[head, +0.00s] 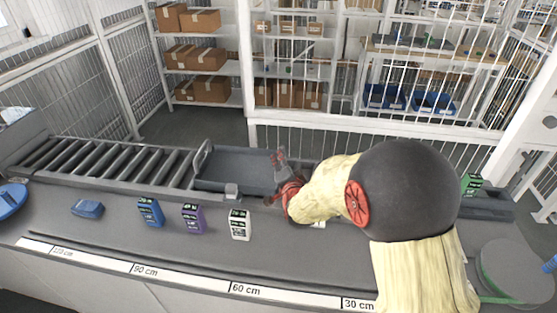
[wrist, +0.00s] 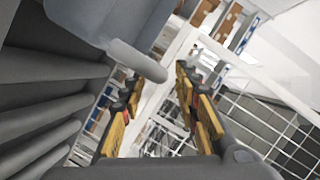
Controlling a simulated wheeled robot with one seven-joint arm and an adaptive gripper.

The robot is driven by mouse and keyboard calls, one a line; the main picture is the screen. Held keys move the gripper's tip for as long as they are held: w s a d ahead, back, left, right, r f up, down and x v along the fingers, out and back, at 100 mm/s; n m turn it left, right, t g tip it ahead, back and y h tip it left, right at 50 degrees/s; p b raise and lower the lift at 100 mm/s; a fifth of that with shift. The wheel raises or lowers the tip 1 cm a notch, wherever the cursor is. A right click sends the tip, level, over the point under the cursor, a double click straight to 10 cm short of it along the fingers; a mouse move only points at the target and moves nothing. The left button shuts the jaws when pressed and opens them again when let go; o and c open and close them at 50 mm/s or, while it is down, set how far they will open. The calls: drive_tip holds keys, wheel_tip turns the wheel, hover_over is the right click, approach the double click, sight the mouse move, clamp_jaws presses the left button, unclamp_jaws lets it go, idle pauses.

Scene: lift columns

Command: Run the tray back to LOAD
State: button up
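The dark grey tray (head: 238,168) sits on the conveyor track, right of the bare rollers, with a raised bar at its left end. Its right end is partly hidden by my arm. My gripper (head: 278,180) is at the tray's right end. In the wrist view my gripper (wrist: 158,85) has its two yellow fingers apart, with nothing clearly between them. A rounded grey bar (wrist: 137,60) is close to the fingertips; I cannot tell if they touch it. No LOAD label is readable.
Bare rollers (head: 105,160) run left of the tray. On the counter in front stand a blue box (head: 150,212), a purple box (head: 193,218) and a white box (head: 240,224). A blue block (head: 88,208) lies farther left. A green box (head: 472,184) stands at right. Mesh fencing is behind.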

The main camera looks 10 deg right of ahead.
drive_tip(key=shift+b+x, duration=0.3)
drive_tip(key=shift+x, duration=1.45)
drive_tip(key=shift+c, duration=0.4)
clamp_jaws()
